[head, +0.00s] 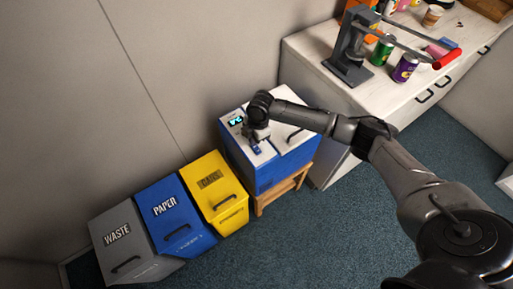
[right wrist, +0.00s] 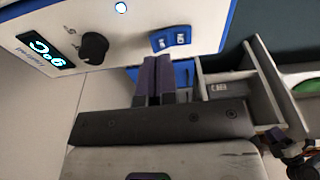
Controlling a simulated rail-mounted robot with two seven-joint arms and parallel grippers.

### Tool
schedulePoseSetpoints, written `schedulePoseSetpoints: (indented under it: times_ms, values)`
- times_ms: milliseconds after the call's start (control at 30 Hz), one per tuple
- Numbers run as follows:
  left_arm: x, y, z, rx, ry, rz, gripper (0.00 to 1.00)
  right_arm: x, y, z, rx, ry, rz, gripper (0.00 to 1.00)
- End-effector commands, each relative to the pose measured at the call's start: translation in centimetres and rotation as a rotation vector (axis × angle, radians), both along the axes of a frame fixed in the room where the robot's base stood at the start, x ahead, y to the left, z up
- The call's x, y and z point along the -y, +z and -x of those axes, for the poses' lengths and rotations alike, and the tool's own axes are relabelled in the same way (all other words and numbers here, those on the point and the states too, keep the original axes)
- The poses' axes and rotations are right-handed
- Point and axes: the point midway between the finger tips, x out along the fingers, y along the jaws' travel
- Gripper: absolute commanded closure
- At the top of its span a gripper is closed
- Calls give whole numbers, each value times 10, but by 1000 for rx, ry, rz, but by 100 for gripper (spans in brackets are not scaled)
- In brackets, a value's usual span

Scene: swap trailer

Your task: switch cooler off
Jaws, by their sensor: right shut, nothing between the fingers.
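The cooler (head: 268,176) is a blue box with a white top, standing on a small wooden stand. Its white control panel (right wrist: 125,30) fills the upper part of the right wrist view. The panel has a lit cyan temperature display (right wrist: 45,51), a black round knob (right wrist: 94,47) and a blue two-part switch (right wrist: 171,39). The display also glows in the head view (head: 236,121). My right gripper (right wrist: 158,62) is shut and empty, its purple-padded fingertips just below the switch in the right wrist view. I cannot tell whether they touch the panel. My left gripper is not in view.
Grey, blue and yellow bins, labelled WASTE (head: 117,233), PAPER (head: 164,204) and CANS (head: 210,179), stand left of the cooler. A white counter (head: 315,70) with cans and a lever press (head: 350,50) stands to the right. Blue carpet (head: 300,245) is clear in front.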

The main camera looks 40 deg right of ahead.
Motion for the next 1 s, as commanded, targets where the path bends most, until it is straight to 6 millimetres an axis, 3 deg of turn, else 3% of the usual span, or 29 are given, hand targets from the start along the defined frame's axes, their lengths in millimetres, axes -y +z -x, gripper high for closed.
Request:
schedulePoseSetpoints:
  times_ms: [1000]
  values:
    - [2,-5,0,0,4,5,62,0,-10,0,0,0,0,100]
